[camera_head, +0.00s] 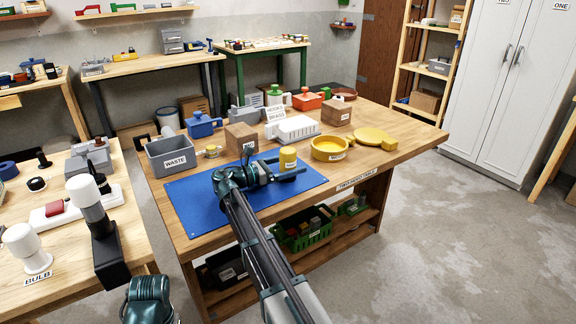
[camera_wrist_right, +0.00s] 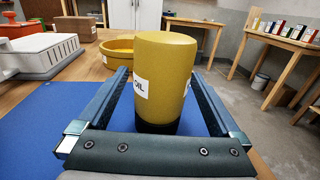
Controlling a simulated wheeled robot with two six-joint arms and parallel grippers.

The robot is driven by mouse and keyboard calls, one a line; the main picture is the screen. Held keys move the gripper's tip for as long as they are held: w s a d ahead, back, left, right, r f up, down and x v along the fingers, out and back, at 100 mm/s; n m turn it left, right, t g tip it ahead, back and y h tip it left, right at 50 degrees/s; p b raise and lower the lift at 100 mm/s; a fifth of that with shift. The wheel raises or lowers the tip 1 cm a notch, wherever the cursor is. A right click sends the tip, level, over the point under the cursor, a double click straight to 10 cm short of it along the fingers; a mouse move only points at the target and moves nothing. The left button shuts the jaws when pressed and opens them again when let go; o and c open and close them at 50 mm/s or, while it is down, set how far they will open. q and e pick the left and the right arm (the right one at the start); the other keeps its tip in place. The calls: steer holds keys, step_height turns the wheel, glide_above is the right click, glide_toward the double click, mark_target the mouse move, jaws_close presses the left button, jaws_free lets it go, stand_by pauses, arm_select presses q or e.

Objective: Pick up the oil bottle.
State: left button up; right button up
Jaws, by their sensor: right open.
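The oil bottle (camera_head: 288,160) is a yellow cylinder with a dark base and a white label, upright at the right part of the blue mat (camera_head: 200,206). In the right wrist view the bottle (camera_wrist_right: 166,75) stands between my two fingers, its label reading OIL partly turned left. My right gripper (camera_head: 291,168) reaches in low over the mat, with a finger on each side of the bottle. The jaws (camera_wrist_right: 160,95) are open, with a gap visible on the left side.
A grey WASTE bin (camera_head: 172,155) stands at the mat's back left. A yellow round tray (camera_head: 329,149) is right of the bottle, with a white box (camera_head: 292,129) and a wooden block (camera_head: 241,138) behind. The mat's front left is clear.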

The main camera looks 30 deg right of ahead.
steer(key=shift+s+d, duration=0.1)
steer(key=shift+d, duration=0.95)
steer(key=c, duration=1)
steer(key=shift+r, duration=0.1)
steer(key=shift+r+p, duration=0.5)
steer(key=shift+p, duration=0.1)
step_height(320, 180, up, 3)
steer(key=p, duration=0.2)
steer(key=shift+f+p, duration=0.1)
steer(key=shift+p, duration=0.3)
steer(key=s+a, duration=0.3)
steer(key=a, duration=0.1)
steer(key=s+a, duration=0.3)
steer(key=a, duration=0.2)
steer(key=s+a+r+p, duration=0.1)
steer(key=s+a, duration=0.1)
steer(key=a, duration=0.2)
steer(key=shift+s+a, duration=0.2)
steer(key=shift+s, duration=0.2)
